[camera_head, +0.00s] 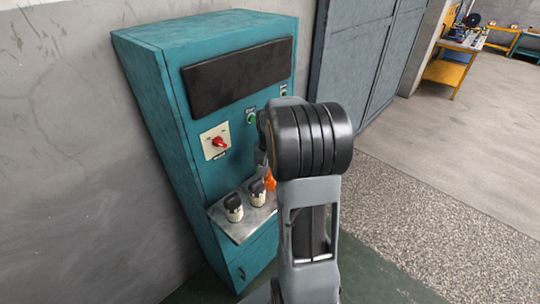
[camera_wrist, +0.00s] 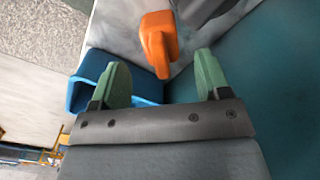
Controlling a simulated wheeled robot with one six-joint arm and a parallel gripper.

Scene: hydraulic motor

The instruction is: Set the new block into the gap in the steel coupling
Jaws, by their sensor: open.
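My gripper (camera_wrist: 161,68) shows in the wrist view with two green fingers spread apart, holding nothing. An orange piece (camera_wrist: 159,38), bent and blocky, lies ahead of the fingers. Its lower end shows between them, with a gap on each side. I cannot tell whether it is the new block. A small part of the orange piece (camera_head: 270,181) shows in the head view beside my arm, at the grey shelf of the teal cabinet. My arm hides the gripper there. I cannot make out the steel coupling or its gap in either view.
A blue open container (camera_wrist: 88,80) is close behind the left finger. Open floor (camera_head: 440,130) lies to the right.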

